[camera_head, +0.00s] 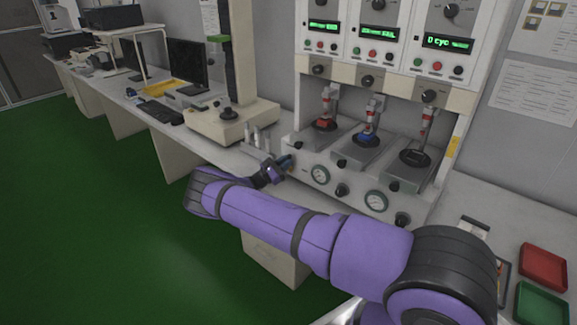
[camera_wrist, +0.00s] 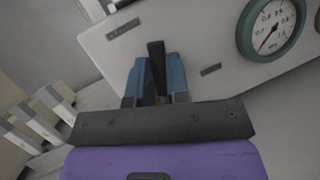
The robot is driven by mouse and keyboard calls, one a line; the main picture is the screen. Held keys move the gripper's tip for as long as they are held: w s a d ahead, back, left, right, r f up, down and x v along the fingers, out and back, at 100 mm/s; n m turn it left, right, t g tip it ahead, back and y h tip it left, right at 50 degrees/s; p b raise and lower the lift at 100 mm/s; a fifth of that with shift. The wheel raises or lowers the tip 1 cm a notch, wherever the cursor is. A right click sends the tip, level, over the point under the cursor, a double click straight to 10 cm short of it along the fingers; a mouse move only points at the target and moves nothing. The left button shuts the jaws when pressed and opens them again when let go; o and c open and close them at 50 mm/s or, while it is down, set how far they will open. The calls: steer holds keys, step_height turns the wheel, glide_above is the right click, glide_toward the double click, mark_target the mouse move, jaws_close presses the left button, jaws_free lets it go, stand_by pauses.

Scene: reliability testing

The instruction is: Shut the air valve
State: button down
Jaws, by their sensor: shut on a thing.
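The air valve shows in the wrist view as a black handle (camera_wrist: 157,60) at the front panel, standing nearly upright in the picture. My gripper (camera_wrist: 158,78) has its two blue fingers on either side of this handle and is shut on it. The valve's base is hidden behind the fingers and the dark gripper body. In the head view my gripper (camera_head: 283,163) is at the left end of the test machine's front panel, and it hides the valve there. A round pressure gauge (camera_wrist: 271,28) is on the panel to the right of the handle.
The test machine's panel has another gauge (camera_head: 376,201) and several black knobs further right. Light-coloured bottle-like pieces (camera_head: 257,138) stand close to the left of my gripper. A red tray (camera_head: 543,267) and a green tray (camera_head: 541,304) lie at the right. The green floor at left is clear.

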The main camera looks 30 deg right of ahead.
steer(key=shift+w+a+n+t, duration=0.1)
steer(key=shift+w+n+t, duration=0.25)
steer(key=shift+n, duration=0.3)
steer(key=shift+w+a+n+t, duration=0.15)
steer(key=shift+n+t, duration=0.3)
steer(key=shift+n, duration=0.25)
steer(key=shift+w+a+n+t, duration=0.1)
steer(key=shift+w+n+t, duration=0.25)
steer(key=shift+n, duration=0.3)
steer(key=shift+h, duration=0.3)
steer(key=c, duration=1.1)
jaws_free()
steer(key=shift+a, duration=0.1)
steer(key=v, duration=1)
steer(key=shift+a, duration=0.3)
steer(key=shift+s+f, duration=0.1)
